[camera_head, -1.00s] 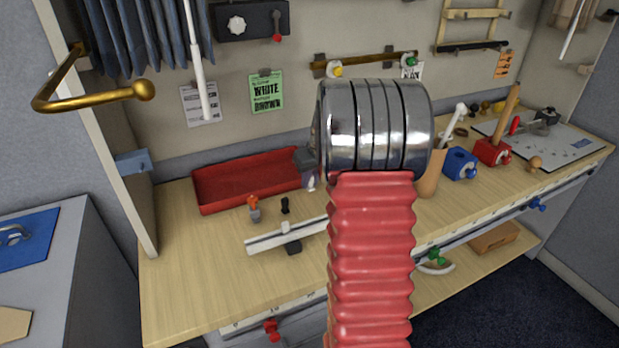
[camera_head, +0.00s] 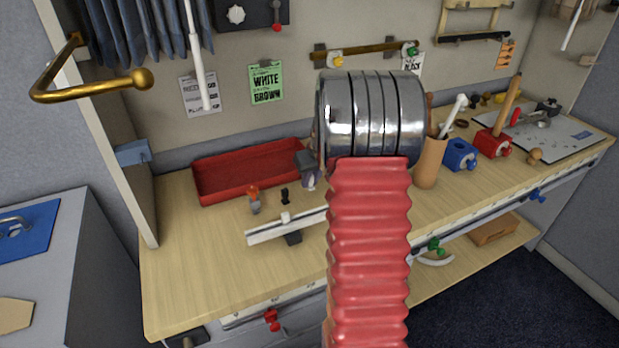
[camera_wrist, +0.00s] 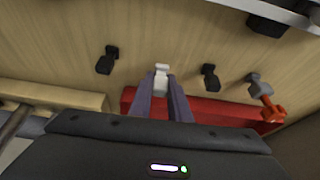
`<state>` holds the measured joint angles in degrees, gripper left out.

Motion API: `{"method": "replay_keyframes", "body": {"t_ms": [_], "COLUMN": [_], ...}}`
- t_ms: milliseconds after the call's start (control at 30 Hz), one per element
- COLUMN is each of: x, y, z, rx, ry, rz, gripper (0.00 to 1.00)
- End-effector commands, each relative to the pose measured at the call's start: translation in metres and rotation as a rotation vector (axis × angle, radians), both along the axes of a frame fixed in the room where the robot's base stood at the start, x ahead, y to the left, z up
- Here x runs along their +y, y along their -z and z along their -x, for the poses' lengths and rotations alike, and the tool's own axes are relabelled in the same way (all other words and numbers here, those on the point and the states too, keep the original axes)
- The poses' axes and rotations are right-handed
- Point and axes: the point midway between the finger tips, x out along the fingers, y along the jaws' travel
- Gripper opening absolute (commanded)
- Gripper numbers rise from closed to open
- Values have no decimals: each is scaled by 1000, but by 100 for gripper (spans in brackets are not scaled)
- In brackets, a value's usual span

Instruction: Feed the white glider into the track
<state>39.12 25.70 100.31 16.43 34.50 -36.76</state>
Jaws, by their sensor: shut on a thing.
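My gripper (camera_wrist: 161,84) is shut on the white glider (camera_wrist: 161,76), which shows between the fingertips in the wrist view. In the head view my gripper (camera_head: 311,178) is small, in front of the red tray, and the held glider is hard to make out. The track (camera_head: 265,233) is a pale rail on a dark support, nearer than my gripper and to its left. My arm hides its right end. A small white piece (camera_head: 286,217) shows at the rail; I cannot tell what it is. The gripper is apart from the track.
A black piece (camera_head: 285,195) and a grey-and-orange piece (camera_head: 254,201) stand left of my gripper. Another black piece (camera_wrist: 107,60) shows in the wrist view. The red tray (camera_head: 222,194) lies behind. Blue (camera_head: 460,156) and red blocks stand right. The table's front left is clear.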

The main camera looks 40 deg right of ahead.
Motion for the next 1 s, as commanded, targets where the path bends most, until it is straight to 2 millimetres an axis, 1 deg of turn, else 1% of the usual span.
{"method": "replay_keyframes", "body": {"t_ms": [600,967,1000], "x": [0,0,0], "y": [22,24,24], "z": [0,0,0], "rx": [0,0,0], "ry": [0,0,0], "rz": [0,0,0], "gripper": [0,0,19]}}
